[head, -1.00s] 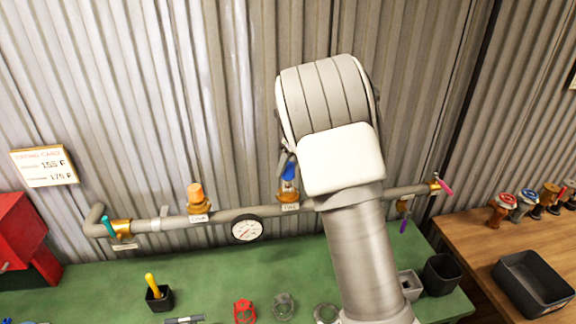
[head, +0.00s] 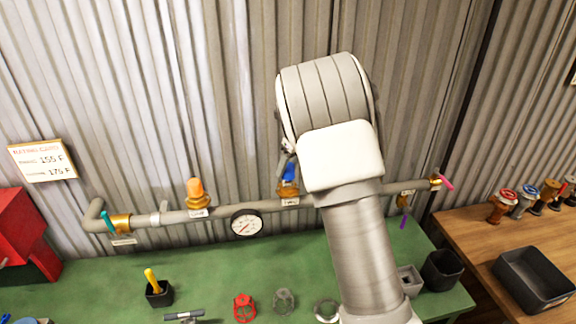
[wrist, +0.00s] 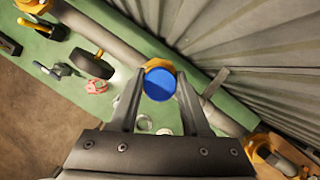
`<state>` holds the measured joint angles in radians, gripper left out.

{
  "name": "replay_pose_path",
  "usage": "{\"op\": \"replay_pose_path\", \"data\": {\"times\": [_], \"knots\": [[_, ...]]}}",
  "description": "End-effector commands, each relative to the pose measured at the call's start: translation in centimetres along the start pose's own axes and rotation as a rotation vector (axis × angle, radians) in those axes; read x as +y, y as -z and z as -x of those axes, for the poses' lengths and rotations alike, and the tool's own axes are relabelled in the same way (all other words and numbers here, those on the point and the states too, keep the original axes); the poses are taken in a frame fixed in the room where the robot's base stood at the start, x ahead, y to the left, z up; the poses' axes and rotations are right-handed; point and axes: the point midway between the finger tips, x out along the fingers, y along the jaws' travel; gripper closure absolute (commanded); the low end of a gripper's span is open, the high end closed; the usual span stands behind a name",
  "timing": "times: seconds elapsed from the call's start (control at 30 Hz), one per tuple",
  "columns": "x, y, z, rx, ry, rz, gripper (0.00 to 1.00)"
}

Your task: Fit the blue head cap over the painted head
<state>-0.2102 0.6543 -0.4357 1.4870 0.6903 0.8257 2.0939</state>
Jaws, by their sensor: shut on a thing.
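The blue head cap (head: 290,171) is at the middle of the pipe in the head view, right above a brass head (head: 287,190). In the wrist view the round blue top (wrist: 159,85) sits between the two fingers of my gripper (wrist: 160,92), which is shut on it. Brass (wrist: 158,64) shows just behind the cap. The cap hides most of the head, so I cannot tell how far it is over it. My arm partly covers my gripper in the head view.
An orange cap (head: 195,188) stands on another head to the left, beside a round gauge (head: 246,224). The grey pipe (head: 270,206) runs along the corrugated wall. Loose rings, a red part (head: 244,307) and a black cup (head: 160,294) lie on the green bench.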

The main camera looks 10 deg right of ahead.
Motion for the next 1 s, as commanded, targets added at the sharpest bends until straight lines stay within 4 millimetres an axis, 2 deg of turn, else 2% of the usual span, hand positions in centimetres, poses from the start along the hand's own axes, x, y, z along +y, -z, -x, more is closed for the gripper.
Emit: {"op": "replay_pose_path", "data": {"times": [0.77, 0.8, 1.0], "knots": [[0.0, 0.8, -1.9, 0.0, -0.001, -0.001, 1.0], [0.0, 0.8, -1.9, -0.001, -0.001, -0.001, 0.51], [0.0, 0.7, -1.8, -0.001, 0.0, -0.001, 0.18]]}}
